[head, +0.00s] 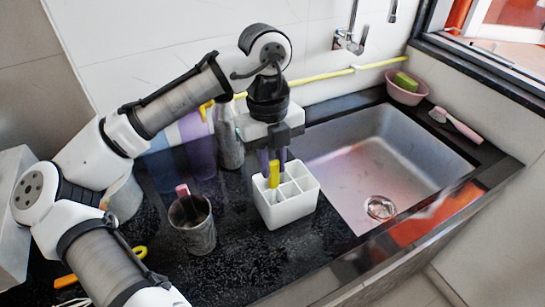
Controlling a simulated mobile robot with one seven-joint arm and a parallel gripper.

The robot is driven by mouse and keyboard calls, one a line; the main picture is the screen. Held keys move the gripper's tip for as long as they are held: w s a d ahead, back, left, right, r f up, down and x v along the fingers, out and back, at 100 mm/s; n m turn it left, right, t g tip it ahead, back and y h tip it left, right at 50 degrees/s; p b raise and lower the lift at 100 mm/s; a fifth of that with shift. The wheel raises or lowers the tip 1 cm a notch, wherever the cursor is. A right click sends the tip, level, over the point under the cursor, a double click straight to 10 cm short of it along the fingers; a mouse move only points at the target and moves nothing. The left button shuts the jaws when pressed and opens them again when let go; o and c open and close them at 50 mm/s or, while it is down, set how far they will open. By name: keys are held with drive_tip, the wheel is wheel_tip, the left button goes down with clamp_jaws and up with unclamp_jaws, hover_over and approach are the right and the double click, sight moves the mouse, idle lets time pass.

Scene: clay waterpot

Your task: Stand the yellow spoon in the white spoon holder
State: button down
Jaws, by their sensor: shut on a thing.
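The white spoon holder (288,209) stands on the black counter beside the sink and has several open compartments. The yellow spoon (274,173) is upright over the holder's back left part, and its lower end reaches down to the compartments. I cannot tell how deep it sits. My gripper (272,163) points down right above the holder, with its purple-tinted fingers shut on the yellow spoon. The fingers and the holder's walls hide parts of the spoon.
A metal cup (196,232) with a pink-topped item stands left of the holder. Bottles (228,140) stand behind, near the tiled wall. The sink (385,155) opens to the right. A pink bowl (407,92) with a sponge and a pink brush (456,125) lie beyond it.

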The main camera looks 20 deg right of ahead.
drive_tip(key=c, duration=1.2)
unclamp_jaws()
wheel_tip(320, 180, up, 14)
drive_tip(key=w, duration=0.1)
drive_tip(key=shift+w+a+f+p, duration=0.15)
drive_tip(key=shift+w+p, duration=0.2)
drive_tip(key=shift+w, duration=0.05)
